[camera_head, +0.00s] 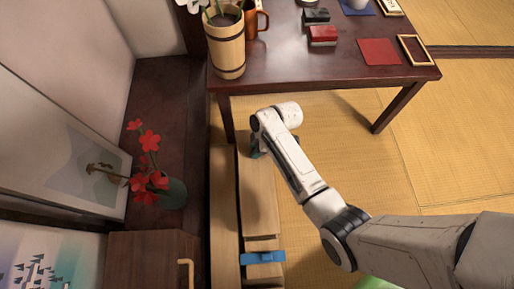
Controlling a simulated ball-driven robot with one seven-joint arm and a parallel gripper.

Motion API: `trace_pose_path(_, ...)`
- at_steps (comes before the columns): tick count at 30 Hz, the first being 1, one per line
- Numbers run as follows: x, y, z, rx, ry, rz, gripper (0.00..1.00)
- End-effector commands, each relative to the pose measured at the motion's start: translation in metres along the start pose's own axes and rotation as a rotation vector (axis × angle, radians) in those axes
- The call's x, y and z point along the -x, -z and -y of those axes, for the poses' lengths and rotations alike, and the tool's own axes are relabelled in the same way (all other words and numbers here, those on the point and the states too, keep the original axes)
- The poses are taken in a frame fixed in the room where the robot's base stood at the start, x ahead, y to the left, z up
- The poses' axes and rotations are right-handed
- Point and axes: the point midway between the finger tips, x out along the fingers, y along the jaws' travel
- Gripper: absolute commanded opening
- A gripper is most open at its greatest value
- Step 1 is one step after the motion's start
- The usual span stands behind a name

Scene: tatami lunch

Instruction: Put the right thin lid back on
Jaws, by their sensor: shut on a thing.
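A long, light wooden board, which looks like the right thin lid (259,203), lies lengthwise below the table, beside my forearm. My gripper (257,149) is at the far end of this board, pointing down, and is shut on it. The fingertips are small and mostly hidden by the wrist. A second long wooden piece (222,220) runs parallel on the left, with a dark gap between them. A blue band (262,257) crosses the wood at the near end of the right board. I cannot tell whether the right board is raised or resting.
A dark red table (290,75) stands beyond my gripper; its front left leg (226,117) is close by. On it are a wooden bucket (226,45) and a red block (323,35). Red flowers (150,160) and a brown cabinet (145,262) stand left. Tatami (450,150) is clear at right.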

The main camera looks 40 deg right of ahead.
Motion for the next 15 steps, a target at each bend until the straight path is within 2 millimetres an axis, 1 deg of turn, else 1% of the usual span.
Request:
trace_pose_path(1,-0.007,-0.003,0.0,0.0,0.0,0.0,0.0)
trace_pose_path(15,-0.047,-0.02,0.0,-0.001,-0.001,0.0,0.0)
